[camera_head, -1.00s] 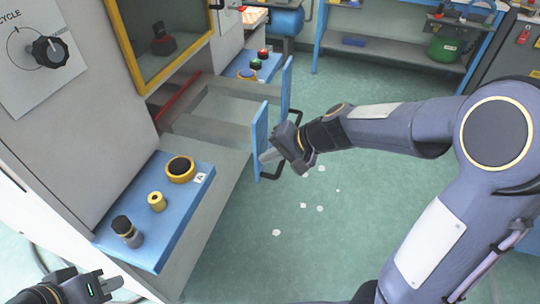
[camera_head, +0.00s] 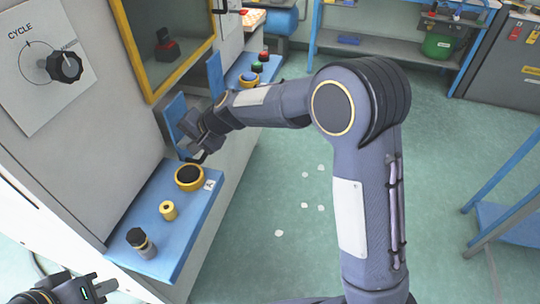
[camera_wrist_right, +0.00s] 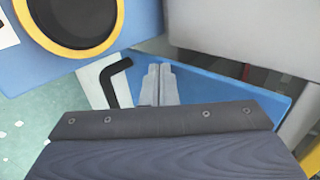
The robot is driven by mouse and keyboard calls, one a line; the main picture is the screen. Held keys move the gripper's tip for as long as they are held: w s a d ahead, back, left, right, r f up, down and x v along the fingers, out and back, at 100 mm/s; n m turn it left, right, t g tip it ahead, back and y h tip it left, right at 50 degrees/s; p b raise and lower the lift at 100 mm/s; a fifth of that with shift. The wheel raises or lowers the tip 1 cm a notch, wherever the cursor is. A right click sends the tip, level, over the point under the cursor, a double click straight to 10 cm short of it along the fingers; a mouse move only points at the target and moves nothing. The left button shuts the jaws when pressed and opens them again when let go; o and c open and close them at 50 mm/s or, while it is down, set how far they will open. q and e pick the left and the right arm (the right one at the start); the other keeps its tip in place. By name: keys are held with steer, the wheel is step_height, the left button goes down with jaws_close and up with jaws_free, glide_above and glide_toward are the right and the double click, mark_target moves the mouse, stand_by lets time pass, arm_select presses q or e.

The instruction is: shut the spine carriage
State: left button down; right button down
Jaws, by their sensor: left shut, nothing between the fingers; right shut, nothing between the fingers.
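The spine carriage shows its near blue front panel (camera_head: 175,118) and its far blue front panel (camera_head: 214,75) close to the machine's face. My right arm covers much of it, so I cannot tell whether it sits fully home. My right gripper (camera_head: 190,145) is shut and empty, with its tips at the near panel. In the right wrist view the shut fingertips (camera_wrist_right: 159,72) are by the blue panel (camera_wrist_right: 235,95), with the black handle (camera_wrist_right: 118,82) beside them. My left gripper (camera_head: 106,287) is shut and empty at the lower left, away from the carriage.
A yellow-framed window (camera_head: 150,85) is above. Green floor (camera_head: 265,210) is open to the right, with white scraps.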

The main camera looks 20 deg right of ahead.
mark_target(176, 139)
steer(key=w+a, duration=0.1)
steer(key=w+a+p, duration=0.1)
steer(key=a, duration=0.1)
steer(key=shift+w+a, duration=0.1)
arm_select(q)
steer(key=shift+a+r, duration=0.1)
steer(key=shift+r, duration=0.65)
arm_select(e)
steer(key=shift+r, duration=0.1)
steer(key=shift+a, duration=0.1)
arm_select(q)
steer(key=shift+f, duration=0.1)
